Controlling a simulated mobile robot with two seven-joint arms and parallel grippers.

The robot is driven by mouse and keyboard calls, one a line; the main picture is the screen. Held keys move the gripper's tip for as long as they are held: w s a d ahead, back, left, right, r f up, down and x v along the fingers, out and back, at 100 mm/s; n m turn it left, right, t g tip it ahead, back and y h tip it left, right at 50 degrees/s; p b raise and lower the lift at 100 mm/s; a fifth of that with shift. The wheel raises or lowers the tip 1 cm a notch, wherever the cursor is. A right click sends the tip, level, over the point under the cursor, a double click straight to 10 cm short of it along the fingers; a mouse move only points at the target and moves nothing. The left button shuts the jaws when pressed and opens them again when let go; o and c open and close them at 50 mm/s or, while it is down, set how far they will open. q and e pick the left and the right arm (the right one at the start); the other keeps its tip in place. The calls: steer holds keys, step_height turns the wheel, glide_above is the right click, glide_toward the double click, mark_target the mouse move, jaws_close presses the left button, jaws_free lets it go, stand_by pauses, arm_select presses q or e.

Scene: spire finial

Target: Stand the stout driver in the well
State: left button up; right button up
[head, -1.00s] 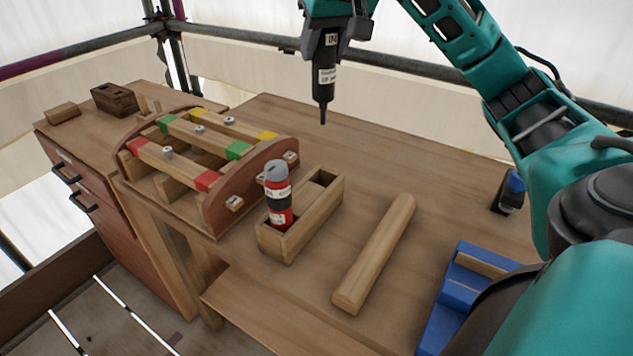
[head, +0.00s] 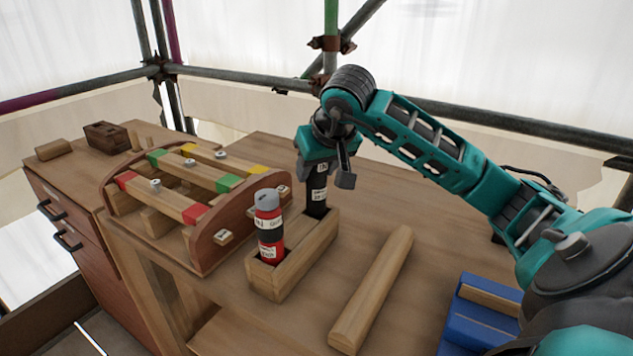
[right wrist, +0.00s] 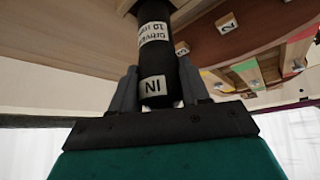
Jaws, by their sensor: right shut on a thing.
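A black driver (head: 317,198) with white labels stands upright over the far compartment of the wooden two-well box (head: 280,278). Its lower end is down inside the compartment, and its shaft is hidden. My right gripper (head: 322,172) is shut on the driver's upper part. In the right wrist view the black driver (right wrist: 154,55) is between the two fingers, its far end at the wooden box. A red and black bottle-shaped tool (head: 269,230) with a grey top stands in the near compartment. My left gripper is not in view.
A curved wooden rack (head: 213,238) with coloured bars stands left of the box. A loose wooden bar (head: 375,285) lies to its right, and a blue tray (head: 478,325) is further right. Bare bench lies between the bar and tray.

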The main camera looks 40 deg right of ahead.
steer(key=shift+f, duration=1.25)
steer(key=shift+f+b, duration=0.2)
steer(key=shift+b, duration=0.1)
steer(key=o, duration=1.3)
steer(key=shift+r, duration=0.25)
steer(key=p+v, duration=0.2)
steer(key=v, duration=1)
